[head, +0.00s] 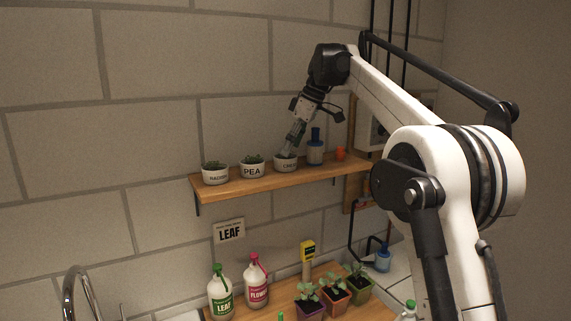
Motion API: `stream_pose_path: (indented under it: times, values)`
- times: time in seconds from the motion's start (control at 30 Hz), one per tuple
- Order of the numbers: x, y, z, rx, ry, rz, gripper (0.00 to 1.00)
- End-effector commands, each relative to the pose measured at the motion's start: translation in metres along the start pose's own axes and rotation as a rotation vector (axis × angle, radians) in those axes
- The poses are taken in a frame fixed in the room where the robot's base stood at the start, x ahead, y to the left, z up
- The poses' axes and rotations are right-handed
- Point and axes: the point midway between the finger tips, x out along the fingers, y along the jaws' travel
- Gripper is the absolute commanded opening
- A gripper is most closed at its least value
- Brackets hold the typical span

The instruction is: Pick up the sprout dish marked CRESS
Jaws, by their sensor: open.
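The dish marked CRESS (288,164) is a small white bowl with dark lettering. It stands on the wooden wall shelf (235,188), third from the left in the row of dishes. My gripper (290,149) points down at the top of this dish, with its fingertips at or just above the rim. The fingertips hide the contents of the dish, and I cannot tell whether they touch it. The jaws are open.
Left of it on the shelf stand the PEA dish (251,171) and the RADISH dish (215,177). A blue bottle (315,152) stands close on the right, then a small orange object (340,153).

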Motion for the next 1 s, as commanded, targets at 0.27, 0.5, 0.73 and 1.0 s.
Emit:
stream_pose_path:
  times: [0.27, 0.5, 0.73, 1.0]
  values:
    - [0.031, 0.001, 0.000, -0.001, 0.000, 0.000, 0.78]
    - [0.049, 0.001, 0.000, -0.001, 0.000, 0.000, 0.78]
    - [0.050, 0.001, 0.000, 0.000, 0.000, 0.000, 0.75]
    - [0.050, 0.001, 0.000, 0.000, 0.000, 0.000, 0.39]
